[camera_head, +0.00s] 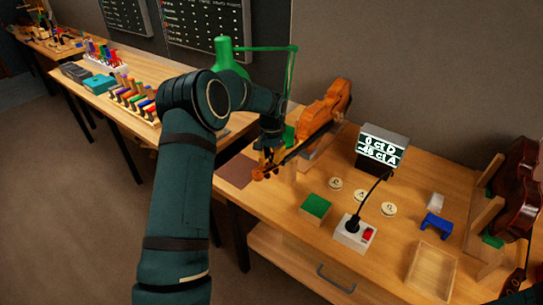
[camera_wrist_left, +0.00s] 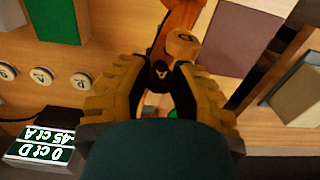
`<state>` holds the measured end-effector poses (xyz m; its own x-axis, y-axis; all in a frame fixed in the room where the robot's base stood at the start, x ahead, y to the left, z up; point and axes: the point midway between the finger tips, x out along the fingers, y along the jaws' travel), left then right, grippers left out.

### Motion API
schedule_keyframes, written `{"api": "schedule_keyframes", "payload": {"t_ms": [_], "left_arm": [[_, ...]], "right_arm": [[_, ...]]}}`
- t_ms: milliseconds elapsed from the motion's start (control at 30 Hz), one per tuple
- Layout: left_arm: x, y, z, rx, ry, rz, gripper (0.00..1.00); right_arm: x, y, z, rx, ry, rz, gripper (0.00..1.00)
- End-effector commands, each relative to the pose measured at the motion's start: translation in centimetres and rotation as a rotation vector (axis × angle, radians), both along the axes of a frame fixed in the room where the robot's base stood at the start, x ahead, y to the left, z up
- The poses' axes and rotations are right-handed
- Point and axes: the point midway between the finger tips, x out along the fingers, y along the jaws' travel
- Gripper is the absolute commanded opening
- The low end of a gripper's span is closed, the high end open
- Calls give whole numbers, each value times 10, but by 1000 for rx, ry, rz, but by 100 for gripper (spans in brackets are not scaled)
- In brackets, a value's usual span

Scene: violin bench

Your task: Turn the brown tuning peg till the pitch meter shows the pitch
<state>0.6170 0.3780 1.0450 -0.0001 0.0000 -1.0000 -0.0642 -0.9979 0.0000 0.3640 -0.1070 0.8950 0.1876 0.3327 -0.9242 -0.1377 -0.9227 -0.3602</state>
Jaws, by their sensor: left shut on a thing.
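The orange-brown violin (camera_head: 325,105) rests tilted on the bench, its scroll end toward me. My left gripper (camera_head: 268,152) is at that pegbox. In the left wrist view, my left gripper (camera_wrist_left: 166,85) is shut on a dark brown tuning peg (camera_wrist_left: 160,73) with a light letter, seemingly A. A lighter round peg head (camera_wrist_left: 183,43) sits just beside the fingers, not held. The pitch meter (camera_head: 381,147) reads 0 ct D and about -48 ct A; its last digit is hard to read. It also shows upside down in the wrist view (camera_wrist_left: 42,152).
A white box with a red switch (camera_head: 354,233) and black cable stands before the meter. Round lettered discs (camera_head: 360,196), a green block (camera_head: 316,206), a blue block (camera_head: 433,225) and a shallow wooden tray (camera_head: 431,270) lie nearby. Another violin (camera_head: 520,185) stands at right.

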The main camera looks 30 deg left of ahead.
Motion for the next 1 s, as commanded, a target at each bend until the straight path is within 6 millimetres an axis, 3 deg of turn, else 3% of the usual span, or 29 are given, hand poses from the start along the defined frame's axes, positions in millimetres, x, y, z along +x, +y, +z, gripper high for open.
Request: {"api": "schedule_keyframes", "payload": {"t_ms": [300, 600, 633, 700, 1000], "left_arm": [[0, 0, -1, 1, 0, 225, 0], [0, 0, -1, -1, 0, 243, 0], [0, 0, -1, -1, 0, 243, 28], [0, 0, -1, 0, 0, 242, 52], [0, 0, 0, 0, 0, 242, 55]], "right_arm": [[0, 0, -7, -1, 0, 0, 69], [0, 0, -7, -1, 0, 0, 69], [0, 0, -7, -1, 0, 0, 69], [0, 0, -7, -1, 0, 0, 69], [0, 0, -7, -1, 0, 0, 69]]}}
